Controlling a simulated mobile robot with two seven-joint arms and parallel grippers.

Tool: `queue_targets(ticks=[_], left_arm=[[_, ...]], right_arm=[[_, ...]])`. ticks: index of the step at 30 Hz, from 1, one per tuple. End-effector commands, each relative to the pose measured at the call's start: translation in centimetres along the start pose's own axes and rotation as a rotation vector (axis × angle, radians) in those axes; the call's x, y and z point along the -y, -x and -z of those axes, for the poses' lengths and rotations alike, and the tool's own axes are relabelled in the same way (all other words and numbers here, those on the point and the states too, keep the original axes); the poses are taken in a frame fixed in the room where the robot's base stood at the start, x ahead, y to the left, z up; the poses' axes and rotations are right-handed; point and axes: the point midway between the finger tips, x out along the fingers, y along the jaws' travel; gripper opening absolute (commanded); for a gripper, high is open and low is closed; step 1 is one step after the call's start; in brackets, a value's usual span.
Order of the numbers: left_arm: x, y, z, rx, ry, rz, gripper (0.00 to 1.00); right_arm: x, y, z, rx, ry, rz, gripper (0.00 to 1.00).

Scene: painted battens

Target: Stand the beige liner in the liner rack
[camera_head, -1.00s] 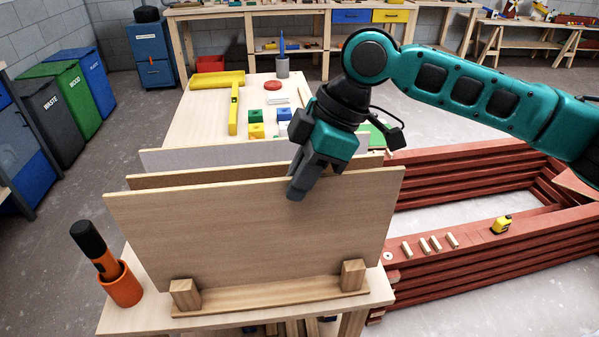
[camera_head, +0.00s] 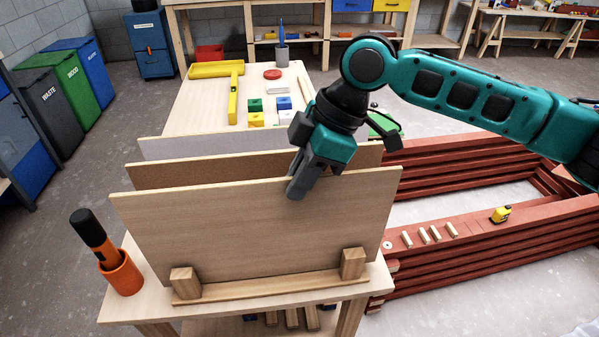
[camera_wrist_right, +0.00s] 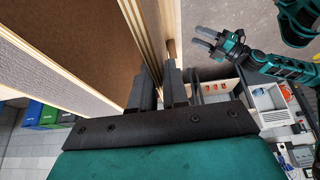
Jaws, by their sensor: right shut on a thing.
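The beige liner (camera_head: 250,235) is a wide, thin wood-coloured panel. It is upright in the head view, nearest me, behind the two front posts of the wooden liner rack (camera_head: 270,288). Its lower edge is close to the rack base; I cannot tell whether it touches. My right gripper (camera_head: 298,190) is shut on the liner's top edge, right of its middle. In the right wrist view, the fingers (camera_wrist_right: 160,92) pinch the panel. My left gripper (camera_wrist_right: 212,42) shows only in the wrist view, open and empty, away from the liner.
A brown panel (camera_head: 180,174) and a grey panel (camera_head: 200,147) stand behind the liner. An orange cup (camera_head: 122,275) with a tool is at the table's left corner. Several blocks and a yellow level (camera_head: 233,100) lie farther back. Red stacked battens (camera_head: 460,240) are at right.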

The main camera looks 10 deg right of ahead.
Motion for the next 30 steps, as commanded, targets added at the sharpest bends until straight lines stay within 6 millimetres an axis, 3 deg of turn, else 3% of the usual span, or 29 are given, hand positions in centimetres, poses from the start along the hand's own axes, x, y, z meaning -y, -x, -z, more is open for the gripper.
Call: queue_targets(ticks=[5, 6, 15, 23, 26, 30], left_arm=[[0.0, 0.0, -0.1, 0.0, 0.0, 0.0, 0.43], [0.0, 0.0, 0.0, 0.0, 0.0, 0.0, 0.43], [0.0, 0.0, 0.0, 0.0, 0.0, 0.0, 0.43], [0.0, 0.0, 0.0, 0.0, 0.0, 0.0, 0.43], [0.0, 0.0, 0.0, 0.0, 0.0, 0.0, 0.43], [0.0, 0.1, 0.2, -0.001, 0.0, 0.0, 0.43]], right_arm=[[-0.1, -0.2, 0.0, -0.004, 0.002, -0.003, 0.0], [-0.1, -0.2, 0.0, -0.004, 0.002, -0.004, 0.16], [0.0, -0.3, -0.1, -0.002, 0.001, -0.001, 0.44], [0.0, -0.3, -0.2, 0.002, 0.0, 0.001, 0.44], [0.0, 0.5, -0.2, 0.001, -0.001, 0.0, 0.44], [-0.1, 3.0, -0.1, -0.001, 0.0, -0.004, 0.44]])
